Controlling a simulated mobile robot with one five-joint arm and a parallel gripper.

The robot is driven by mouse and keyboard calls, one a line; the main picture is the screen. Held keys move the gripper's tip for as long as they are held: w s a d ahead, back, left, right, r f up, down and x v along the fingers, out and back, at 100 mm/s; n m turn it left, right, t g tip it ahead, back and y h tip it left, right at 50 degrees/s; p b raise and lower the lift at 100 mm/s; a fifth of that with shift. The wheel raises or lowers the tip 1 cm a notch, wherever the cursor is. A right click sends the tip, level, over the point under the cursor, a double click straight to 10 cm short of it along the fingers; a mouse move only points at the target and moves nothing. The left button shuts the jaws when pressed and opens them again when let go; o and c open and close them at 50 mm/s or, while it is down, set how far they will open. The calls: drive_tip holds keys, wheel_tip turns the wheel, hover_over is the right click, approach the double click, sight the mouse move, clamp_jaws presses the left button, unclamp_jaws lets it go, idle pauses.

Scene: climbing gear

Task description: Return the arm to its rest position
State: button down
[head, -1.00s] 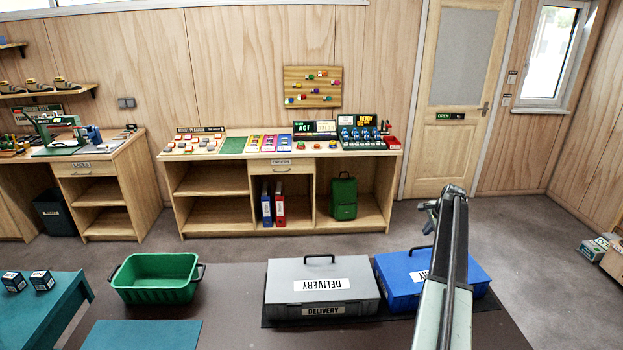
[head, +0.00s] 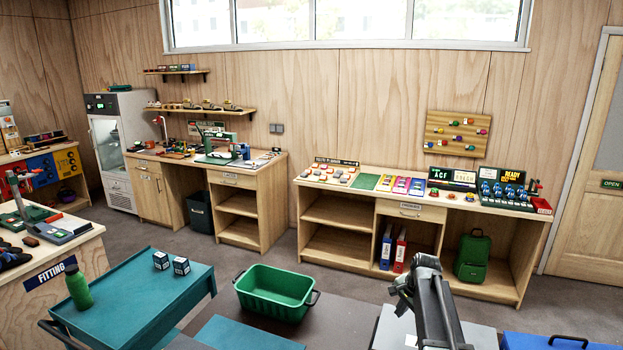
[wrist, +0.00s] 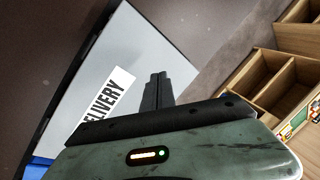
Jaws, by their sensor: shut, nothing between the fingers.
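My gripper shows in the wrist view (wrist: 157,90), its two dark fingers together with nothing between them. Behind it in that view lies the grey delivery case (wrist: 135,40) with its white label. In the head view my arm rises from the bottom edge, and my gripper (head: 402,290) is at its far end, above the floor area in front of the long wooden counter. The arm partly hides the grey case (head: 392,330), of which only the top shows. I cannot make out the fingers in the head view.
A green crate (head: 275,292) sits left of my arm. A blue case (head: 550,341) lies at the lower right. A teal cart (head: 130,310) with two small boxes and a green bottle (head: 78,288) stands at the left. The wooden counter (head: 340,215) runs behind.

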drive_tip(key=s+a+f+n+g, duration=0.1)
drive_tip(key=s+a+n, duration=0.3)
drive_tip(key=s+a, duration=0.5)
drive_tip(key=s+a+n+g+h, duration=0.1)
drive_tip(key=s+a+n, duration=0.3)
drive_tip(key=s, duration=1)
drive_tip(key=shift+f+n+g, duration=0.4)
drive_tip(key=shift+n+g, duration=0.3)
drive_tip(key=shift+n, duration=1.1)
